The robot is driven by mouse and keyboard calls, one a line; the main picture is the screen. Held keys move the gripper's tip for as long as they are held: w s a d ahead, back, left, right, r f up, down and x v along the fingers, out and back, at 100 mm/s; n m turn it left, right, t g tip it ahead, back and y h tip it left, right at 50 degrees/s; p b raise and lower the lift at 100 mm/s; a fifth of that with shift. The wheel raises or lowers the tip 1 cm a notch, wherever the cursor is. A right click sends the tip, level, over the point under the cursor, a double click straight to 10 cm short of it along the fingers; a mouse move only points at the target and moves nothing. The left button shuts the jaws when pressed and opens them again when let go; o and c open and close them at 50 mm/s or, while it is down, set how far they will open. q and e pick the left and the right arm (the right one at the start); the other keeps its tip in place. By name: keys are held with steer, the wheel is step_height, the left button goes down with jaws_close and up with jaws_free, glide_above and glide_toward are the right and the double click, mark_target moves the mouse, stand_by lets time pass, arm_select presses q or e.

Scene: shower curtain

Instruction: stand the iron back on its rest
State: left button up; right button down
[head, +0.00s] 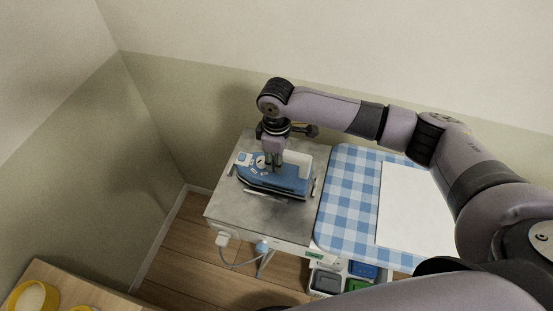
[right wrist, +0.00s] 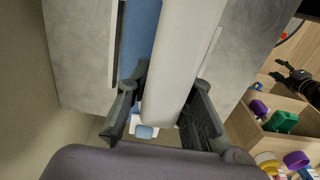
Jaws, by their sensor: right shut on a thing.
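The iron (head: 275,180) is blue and white and lies lengthwise over the grey metal plate (head: 225,207) at the left end of the ironing board. Two thin rails (head: 313,187) flank it; whether its sole touches the plate is hard to tell. My right gripper (head: 271,163) reaches down from above and is shut on the iron. In the right wrist view, the fingers (right wrist: 165,117) stand on both sides of the pale handle (right wrist: 185,60), with the blue body (right wrist: 138,45) beside it. My left gripper is not seen in the head view.
The blue checked board (head: 345,205) with a white cloth (head: 410,205) lies to the right. A plug and cord (head: 224,239) hang at the plate's front edge. Bins (head: 325,281) stand below. A wooden table (head: 45,272) with yellow round things is at lower left. Walls close the back and left.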

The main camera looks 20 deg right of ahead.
steer(key=shift+f, duration=0.15)
stand_by(0.3)
steer(key=c, duration=1.3)
jaws_free()
steer(key=shift+f, duration=0.1)
steer(key=shift+s+f, duration=0.1)
step_height(320, 180, up, 12)
steer(key=shift+r, duration=0.15)
